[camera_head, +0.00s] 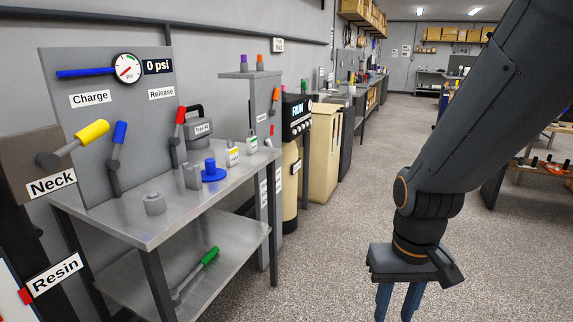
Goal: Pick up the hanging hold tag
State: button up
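My gripper (397,308) points down at the lower right, over the speckled floor. Its two blue fingers are apart with nothing visible between them, and the tips are cut off by the frame's bottom edge. I cannot make out a tag that is clearly the hold tag. Small labelled pieces stand or hang near the bench's far end: one with a yellow-marked label (232,154), one with a white label (251,145), and a small red-topped one (270,136). Their text is too small to read. My gripper is well to the right of them and apart.
A metal bench (130,224) with a gauge panel (75,115) and coloured levers stands at left. A blue spool-shaped part (213,172) sits on it. A green-handled tool (205,258) lies on the lower shelf. A beige cabinet (323,140) stands beyond. The floor aisle is clear.

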aim_at(232, 156)
jog(key=z, duration=0.75)
jog(key=i, duration=1.6)
jog(key=u, duration=0.85)
jog(key=i, duration=0.8)
jog(key=u, duration=0.95)
